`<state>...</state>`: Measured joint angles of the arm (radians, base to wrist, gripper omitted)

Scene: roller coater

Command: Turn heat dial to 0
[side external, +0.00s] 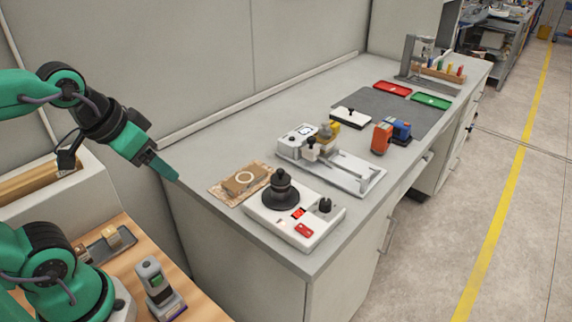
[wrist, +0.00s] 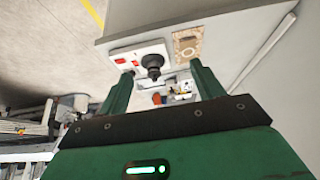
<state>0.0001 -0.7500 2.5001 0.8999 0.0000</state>
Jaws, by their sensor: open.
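A white control box (side external: 275,222) sits at the near corner of the grey bench. It carries a large black stepped knob (side external: 281,190), a small black dial (side external: 325,205) near its right corner, and red switches (side external: 304,230). I cannot read any scale marks or tell which knob is the heat dial. In the wrist view the large black knob (wrist: 152,62) shows between the fingers; the small dial is not clear there. My gripper (side external: 174,176) is open and empty, left of the box and apart from it; its two green fingers (wrist: 162,67) show in the wrist view.
A brown board (side external: 240,182) lies left of the box. A white machine (side external: 345,170) stands just behind it, with orange and blue blocks (side external: 382,138) beyond. Red tray (side external: 392,88) and green tray (side external: 430,101) lie farther back. A wall runs along the bench's left side.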

